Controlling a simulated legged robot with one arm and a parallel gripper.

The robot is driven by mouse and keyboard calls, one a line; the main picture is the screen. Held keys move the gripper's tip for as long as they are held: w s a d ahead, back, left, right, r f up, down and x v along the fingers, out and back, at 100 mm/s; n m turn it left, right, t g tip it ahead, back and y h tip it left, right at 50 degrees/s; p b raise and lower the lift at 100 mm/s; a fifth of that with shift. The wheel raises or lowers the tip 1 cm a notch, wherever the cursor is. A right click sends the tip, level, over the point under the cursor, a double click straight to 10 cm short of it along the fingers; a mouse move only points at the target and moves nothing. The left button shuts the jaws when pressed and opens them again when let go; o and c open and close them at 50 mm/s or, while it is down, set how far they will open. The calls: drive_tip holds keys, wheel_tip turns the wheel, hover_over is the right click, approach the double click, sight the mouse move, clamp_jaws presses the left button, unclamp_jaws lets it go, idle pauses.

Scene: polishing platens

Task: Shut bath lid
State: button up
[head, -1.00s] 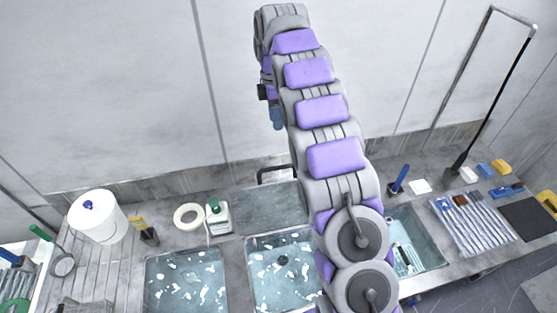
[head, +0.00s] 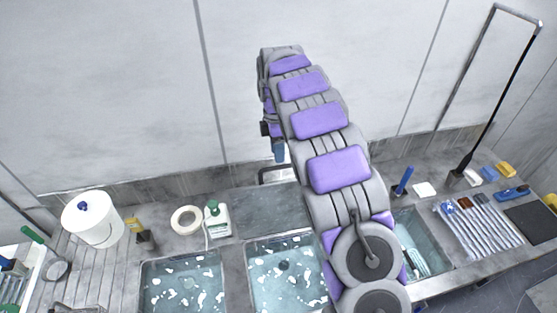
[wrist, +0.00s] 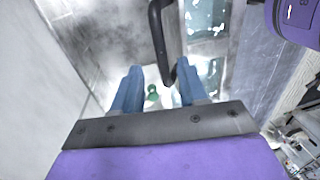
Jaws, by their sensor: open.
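The bath lid looks like a flat grey panel (head: 262,203) behind the middle bath (head: 285,275), which lies uncovered with water and white flecks. A dark bar handle (head: 275,172) stands at the panel's back edge, partly hidden by my arm. In the wrist view the black handle (wrist: 158,40) runs from the top edge down to between my blue fingers. My gripper (head: 279,151) points down just above the handle in the head view. In the wrist view my gripper (wrist: 155,88) is open, its fingers apart and holding nothing; contact with the handle cannot be told.
A left bath (head: 183,285) and a right bath (head: 425,245) are also open. Tools (head: 478,222) lie at right. The wall is close behind.

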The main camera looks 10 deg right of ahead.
drive_tip(key=f, duration=0.3)
drive_tip(key=shift+s+a+f, duration=0.1)
drive_tip(key=shift+s+f, duration=0.05)
drive_tip(key=shift+s, duration=0.15)
drive_tip(key=shift+d+f, duration=0.45)
drive_tip(key=shift+f, duration=0.05)
drive_tip(key=shift+a, duration=0.35)
drive_tip(key=c, duration=0.5)
clamp_jaws()
drive_tip(key=shift+r, duration=0.1)
